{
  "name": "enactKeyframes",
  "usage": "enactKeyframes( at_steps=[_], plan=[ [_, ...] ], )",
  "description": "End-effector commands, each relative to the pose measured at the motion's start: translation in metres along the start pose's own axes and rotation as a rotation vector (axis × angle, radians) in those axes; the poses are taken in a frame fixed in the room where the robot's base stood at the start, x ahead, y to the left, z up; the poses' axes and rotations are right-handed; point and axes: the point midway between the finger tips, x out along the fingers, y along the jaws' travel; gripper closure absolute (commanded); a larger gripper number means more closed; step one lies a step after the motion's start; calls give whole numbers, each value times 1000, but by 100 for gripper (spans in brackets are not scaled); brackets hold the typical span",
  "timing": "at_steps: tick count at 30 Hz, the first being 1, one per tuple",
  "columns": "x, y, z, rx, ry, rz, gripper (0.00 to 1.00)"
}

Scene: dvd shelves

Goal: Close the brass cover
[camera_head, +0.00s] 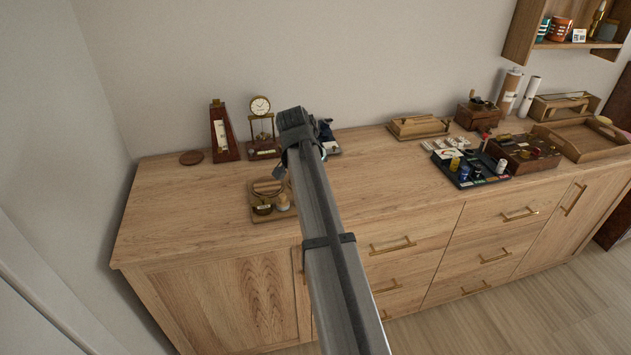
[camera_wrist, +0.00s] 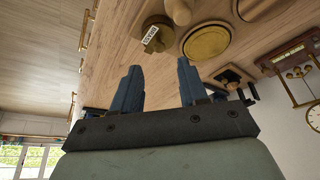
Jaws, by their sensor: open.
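A round brass cover (camera_wrist: 207,40) with a raised rim shows in the wrist view, just beyond my fingers. In the head view, a round, brass-edged piece that looks like the same cover (camera_head: 268,187) stands at the back of a small wooden stand (camera_head: 262,217). A brass piece with a white label (camera_wrist: 155,35) is beside the cover; it also shows in the head view (camera_head: 263,209). I cannot tell how the cover is hinged. My gripper (camera_wrist: 158,68) is open, its two blue fingers apart and empty. My arm hides the fingers in the head view.
A metronome (camera_head: 222,135) and a small clock (camera_head: 260,106) stand at the back left. A brass-trimmed box (camera_head: 418,127) and a dark tray (camera_head: 468,172) are to the right. The cabinet top left of the stand is clear.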

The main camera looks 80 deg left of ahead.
Motion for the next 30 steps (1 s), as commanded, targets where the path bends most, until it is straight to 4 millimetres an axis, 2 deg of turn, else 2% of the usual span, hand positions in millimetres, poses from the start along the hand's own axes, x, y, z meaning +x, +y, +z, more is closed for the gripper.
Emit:
enactKeyframes(
  at_steps=[1,6,12,18,30],
  plan=[
    [-12,0,0,0,1,-1,57],
    [-43,0,0,0,1,0,57],
    [-68,0,0,-1,0,0,57],
    [-78,0,0,0,0,0,57],
    [-79,0,0,0,0,0,57]
  ],
)
